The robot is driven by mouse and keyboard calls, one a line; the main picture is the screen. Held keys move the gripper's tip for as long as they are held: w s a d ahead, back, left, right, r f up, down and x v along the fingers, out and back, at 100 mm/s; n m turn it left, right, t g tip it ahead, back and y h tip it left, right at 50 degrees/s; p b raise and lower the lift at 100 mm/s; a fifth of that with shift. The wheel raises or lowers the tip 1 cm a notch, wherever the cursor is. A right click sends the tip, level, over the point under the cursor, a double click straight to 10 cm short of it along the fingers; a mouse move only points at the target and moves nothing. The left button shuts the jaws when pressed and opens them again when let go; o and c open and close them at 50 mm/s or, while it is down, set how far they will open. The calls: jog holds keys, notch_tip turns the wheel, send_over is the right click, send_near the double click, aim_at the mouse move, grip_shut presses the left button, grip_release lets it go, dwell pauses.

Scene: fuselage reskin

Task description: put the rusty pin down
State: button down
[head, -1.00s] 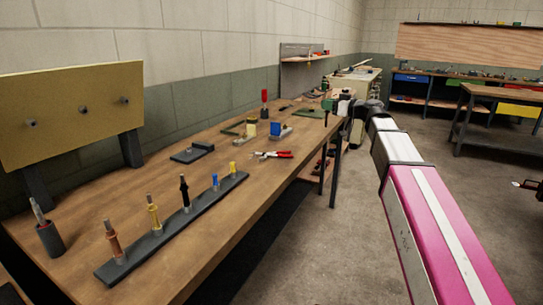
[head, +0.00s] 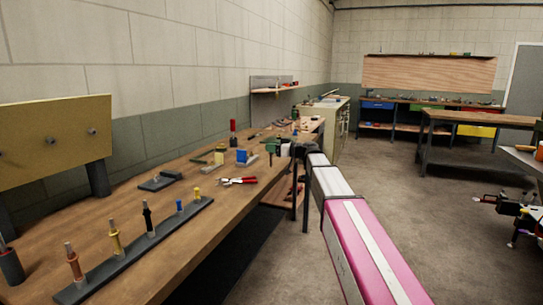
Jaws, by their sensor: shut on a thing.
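My gripper (head: 274,150) is at the far end of my outstretched arm, over or beside the right edge of the long wooden bench (head: 200,240). It is small in the head view, and its fingers are hard to make out. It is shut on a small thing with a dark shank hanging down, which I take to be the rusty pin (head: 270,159). Its rust does not show at this size. A green part shows at the jaws. I cannot tell whether the pin touches the bench.
A dark rack (head: 100,285) on the bench holds several upright pins, one copper-coloured (head: 73,264). A yellowish panel (head: 50,140) stands at left. Floor right of the bench is open.

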jog(key=shift+f, duration=1.6)
jog(key=shift+f, duration=0.1)
jog(key=c, duration=1)
grip_release()
jog(key=shift+d, duration=0.15)
jog(key=v, duration=1.1)
jog(key=shift+s+d, duration=0.15)
jog(key=shift+d, duration=0.2)
